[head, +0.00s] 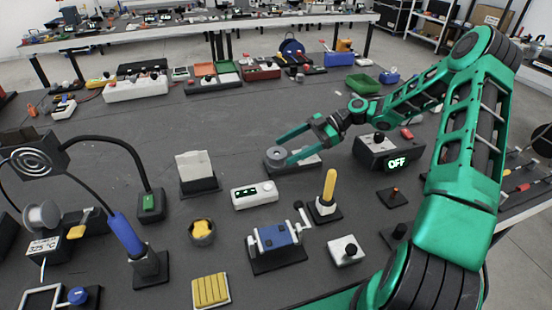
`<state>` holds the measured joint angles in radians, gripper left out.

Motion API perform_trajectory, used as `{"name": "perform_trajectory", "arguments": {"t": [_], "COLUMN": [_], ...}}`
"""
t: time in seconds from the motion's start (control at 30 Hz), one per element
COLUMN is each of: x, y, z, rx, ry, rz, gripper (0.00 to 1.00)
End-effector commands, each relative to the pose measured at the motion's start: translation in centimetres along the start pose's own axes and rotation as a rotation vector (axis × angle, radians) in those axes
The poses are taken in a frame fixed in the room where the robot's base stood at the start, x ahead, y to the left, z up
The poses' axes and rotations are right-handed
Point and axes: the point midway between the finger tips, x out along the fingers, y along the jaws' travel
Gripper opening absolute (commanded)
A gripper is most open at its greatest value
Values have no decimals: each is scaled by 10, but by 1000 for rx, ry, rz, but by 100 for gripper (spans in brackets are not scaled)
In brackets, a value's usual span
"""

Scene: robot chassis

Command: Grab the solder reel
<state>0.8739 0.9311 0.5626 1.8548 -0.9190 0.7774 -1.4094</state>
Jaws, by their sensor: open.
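The solder reel appears to be the pale grey spool (41,215) at the far left of the bench. It is upright, just behind and above a small station (46,246) with a lit temperature display. My gripper (284,149) is open, with its two green fingers spread and pointing left. It is near the middle of the bench, far to the right of the spool. The fingertips are over or beside a grey block with a round disc (275,153); I cannot tell whether they touch it. Nothing shows held between them.
A fume fan on a bent stalk (36,160) and a blue-handled iron in its stand (128,236) rise near the spool. A white card holder (196,172), a white meter (254,194) and a blue vise (275,240) stand between.

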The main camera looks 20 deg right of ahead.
Motion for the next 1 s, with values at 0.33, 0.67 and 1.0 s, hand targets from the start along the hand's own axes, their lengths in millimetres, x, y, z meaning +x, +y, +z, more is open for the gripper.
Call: {"name": "perform_trajectory", "arguments": {"t": [0.33, 0.67, 1.0], "x": [31, 60, 59], "y": [0, 0, 0], "z": [-3, -4, -4], "rx": [3, 3, 3], "ry": [-1, -3, -3], "rz": [-1, 2, 2], "gripper": [73, 73, 28]}}
